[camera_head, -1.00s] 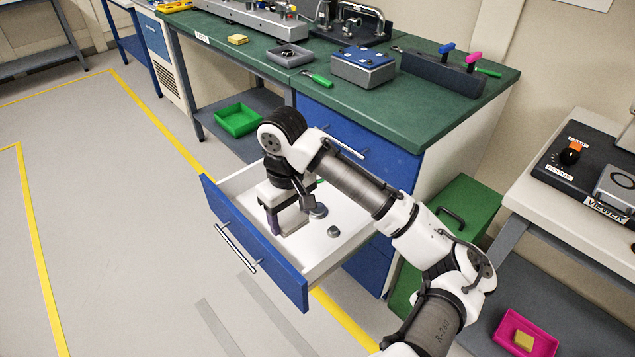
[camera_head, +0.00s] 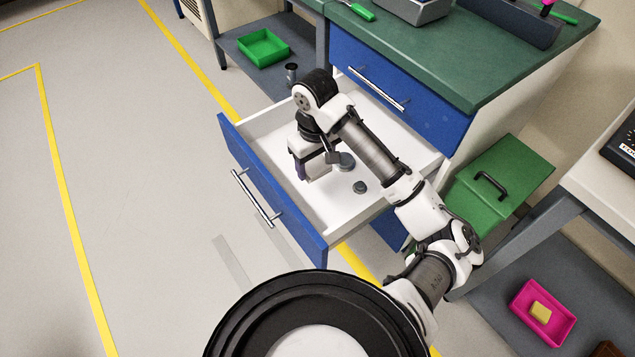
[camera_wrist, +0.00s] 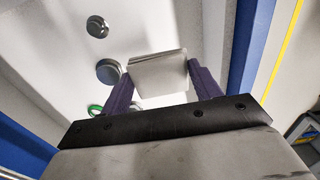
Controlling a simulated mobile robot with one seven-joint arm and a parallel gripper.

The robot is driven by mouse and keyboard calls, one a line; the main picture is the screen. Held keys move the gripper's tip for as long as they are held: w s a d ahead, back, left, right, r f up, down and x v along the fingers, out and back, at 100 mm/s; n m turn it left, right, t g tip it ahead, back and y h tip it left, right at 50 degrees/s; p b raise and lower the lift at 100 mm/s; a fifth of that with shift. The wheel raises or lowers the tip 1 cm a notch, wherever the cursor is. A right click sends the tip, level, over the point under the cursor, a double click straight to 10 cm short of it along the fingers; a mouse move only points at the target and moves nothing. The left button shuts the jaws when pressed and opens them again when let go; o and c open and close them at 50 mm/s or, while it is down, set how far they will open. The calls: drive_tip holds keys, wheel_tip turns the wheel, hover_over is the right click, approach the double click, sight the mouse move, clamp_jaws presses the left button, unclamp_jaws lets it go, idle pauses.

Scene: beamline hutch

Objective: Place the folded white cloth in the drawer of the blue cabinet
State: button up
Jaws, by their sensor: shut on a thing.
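The folded white cloth (camera_wrist: 158,75) is a small flat pad between the two dark purple fingers of my gripper (camera_wrist: 160,82) in the wrist view. My gripper is shut on it. In the head view my gripper (camera_head: 305,173) points down inside the open drawer (camera_head: 330,205), near its blue front panel. The cloth is over the drawer's white floor; I cannot tell whether it touches it. In the head view the cloth is mostly hidden by the gripper. The blue cabinet (camera_head: 425,110) stands behind the pulled-out drawer.
Two round grey metal pieces (camera_head: 345,160) (camera_head: 360,187) lie in the drawer beside my gripper. A green object (camera_wrist: 95,110) partly shows there. A green box (camera_head: 510,180) stands right of the cabinet. A green tray (camera_head: 263,48) is on the lower shelf. The floor at left is clear.

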sight(316, 192)
wheel_tip(316, 192, down, 9)
drive_tip(key=shift+f, duration=0.1)
idle(0.3)
drive_tip(key=shift+f, duration=0.1)
drive_tip(key=o, duration=0.9)
drive_tip(key=shift+o, duration=0.2)
wheel_tip(316, 192, up, 12)
drive_tip(key=shift+r+p, duration=0.15)
drive_tip(key=shift+p, duration=0.2)
